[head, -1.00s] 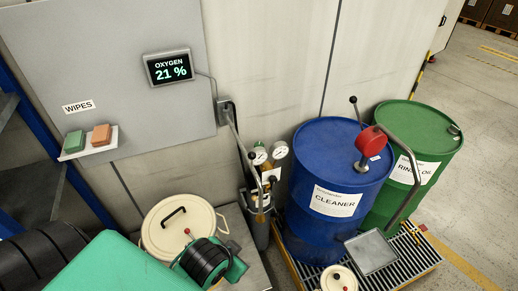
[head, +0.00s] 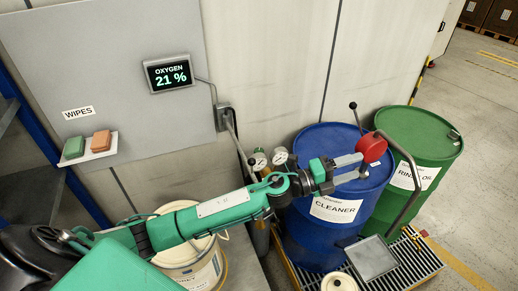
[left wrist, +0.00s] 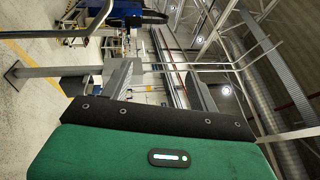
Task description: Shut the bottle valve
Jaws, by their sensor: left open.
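The gas bottle (head: 260,238) stands left of the blue drum. Its two round gauges, the left gauge (head: 258,161) and the right gauge (head: 279,156), show just above my left arm. The arm crosses in front of the bottle's top, and I cannot make out the valve. My left gripper (head: 361,168) is open, right of the bottle, over the blue drum and near the red pump head in the picture. Its two fingers stand apart with nothing between them in the left wrist view (left wrist: 165,76). My right gripper is not in view.
The blue CLEANER drum (head: 311,243) with a red pump head (head: 372,148) and bent pipe stands right of the bottle, beside the green RINSE OIL drum (head: 392,122). A cream bucket (head: 203,272) is partly behind my arm. The oxygen display (head: 170,74) reads 21 %.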

